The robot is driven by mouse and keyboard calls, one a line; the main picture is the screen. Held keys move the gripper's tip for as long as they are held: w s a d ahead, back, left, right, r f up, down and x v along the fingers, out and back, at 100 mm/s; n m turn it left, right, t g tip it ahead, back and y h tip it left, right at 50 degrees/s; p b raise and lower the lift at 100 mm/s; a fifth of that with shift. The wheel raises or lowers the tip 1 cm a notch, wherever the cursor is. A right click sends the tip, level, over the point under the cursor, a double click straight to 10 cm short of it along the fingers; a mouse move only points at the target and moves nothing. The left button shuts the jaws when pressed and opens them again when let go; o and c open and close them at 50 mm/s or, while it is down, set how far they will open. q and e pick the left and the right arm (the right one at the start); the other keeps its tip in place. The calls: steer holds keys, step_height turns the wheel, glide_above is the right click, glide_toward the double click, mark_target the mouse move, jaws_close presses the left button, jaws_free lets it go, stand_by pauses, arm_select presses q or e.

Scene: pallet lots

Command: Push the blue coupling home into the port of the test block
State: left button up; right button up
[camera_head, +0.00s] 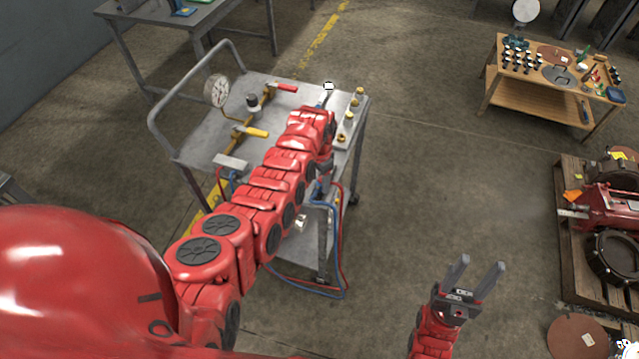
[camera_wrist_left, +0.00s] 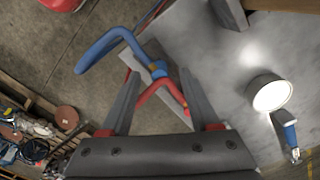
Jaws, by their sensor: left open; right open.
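My left gripper (camera_wrist_left: 160,105) is open, its two fingers either side of red and blue hoses, with nothing clearly held. A blue hose (camera_wrist_left: 100,50) with a brass fitting crosses beyond the fingers, and a red hose (camera_wrist_left: 155,92) shows between them. A blue piece with a metal end (camera_wrist_left: 290,135) lies to the right, apart from the fingers. I cannot tell which blue part is the coupling. A pale block (camera_head: 230,162) with hoses at the cart's left may be the test block; its port is not clear. My right gripper (camera_head: 475,275) is open and empty, right of the cart.
The grey cart (camera_head: 200,140) carries a gauge (camera_head: 216,91), a red-handled valve (camera_head: 285,87), a yellow-handled valve (camera_head: 255,132) and brass fittings. Hoses loop off its near side. A workbench (camera_head: 535,100) and a loaded pallet (camera_head: 567,235) stand right. The floor between is clear.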

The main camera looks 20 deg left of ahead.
arm_select(q)
steer(key=shift+f+b, duration=0.3)
steer(key=shift+f, duration=0.85)
steer(key=shift+c, duration=0.2)
jaws_close()
